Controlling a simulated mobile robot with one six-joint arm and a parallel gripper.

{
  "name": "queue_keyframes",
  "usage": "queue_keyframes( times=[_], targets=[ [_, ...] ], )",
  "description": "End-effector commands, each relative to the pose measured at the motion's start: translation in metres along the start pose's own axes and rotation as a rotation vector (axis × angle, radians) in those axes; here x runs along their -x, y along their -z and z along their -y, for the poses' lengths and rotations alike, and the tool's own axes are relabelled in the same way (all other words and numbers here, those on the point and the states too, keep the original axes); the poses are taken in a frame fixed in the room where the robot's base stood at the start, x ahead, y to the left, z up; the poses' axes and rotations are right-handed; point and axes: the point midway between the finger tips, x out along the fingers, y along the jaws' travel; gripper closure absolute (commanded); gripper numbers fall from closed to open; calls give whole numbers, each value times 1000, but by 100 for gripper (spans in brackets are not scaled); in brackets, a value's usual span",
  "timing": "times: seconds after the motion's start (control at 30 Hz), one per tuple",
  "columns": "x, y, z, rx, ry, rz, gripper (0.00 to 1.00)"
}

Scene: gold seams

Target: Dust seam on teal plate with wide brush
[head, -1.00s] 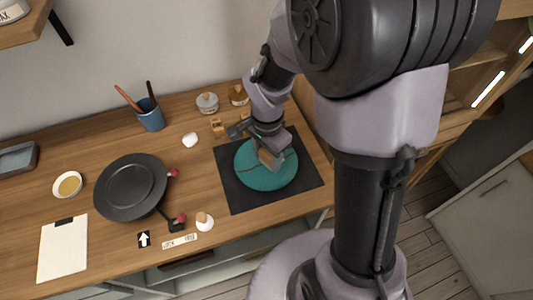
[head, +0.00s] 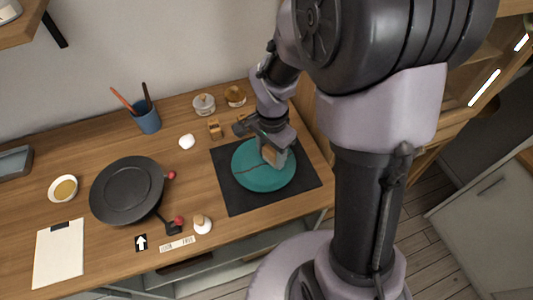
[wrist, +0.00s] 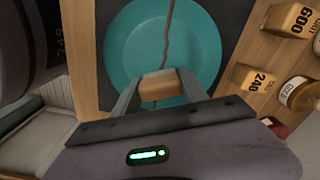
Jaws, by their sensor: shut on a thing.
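The teal plate (head: 255,181) lies on a dark square mat (head: 228,193) at the right of the bench. A thin brown seam (head: 245,170) runs across it; in the wrist view the seam (wrist: 168,35) runs down from the plate's top edge toward my gripper. My gripper (head: 273,150) is over the plate's upper right part, shut on a tan, block-like thing (wrist: 160,88), which seems to be the wide brush. The brush's lower end is hidden in the wrist view. I cannot tell whether it touches the plate.
Blocks marked 240 (wrist: 253,80) and 600 (wrist: 290,17) and a jar (wrist: 300,94) stand beside the mat. A blue cup (head: 147,122) holds handles. A black round platter (head: 127,190), a gold-filled bowl (head: 63,189) and a white clipboard (head: 58,258) lie to the left.

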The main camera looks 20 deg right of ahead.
Motion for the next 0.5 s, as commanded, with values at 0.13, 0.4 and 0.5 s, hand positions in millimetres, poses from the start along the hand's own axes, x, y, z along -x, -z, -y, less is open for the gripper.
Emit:
queue_keyframes(
  times=[0.13, 0.4, 0.5],
  targets=[
    [0, 5, -3, -2, 0, 0, 82],
    [1, 12, -8, -1, 1, 0, 82],
    [0, 13, -3, -1, 0, 0, 82]
  ],
)
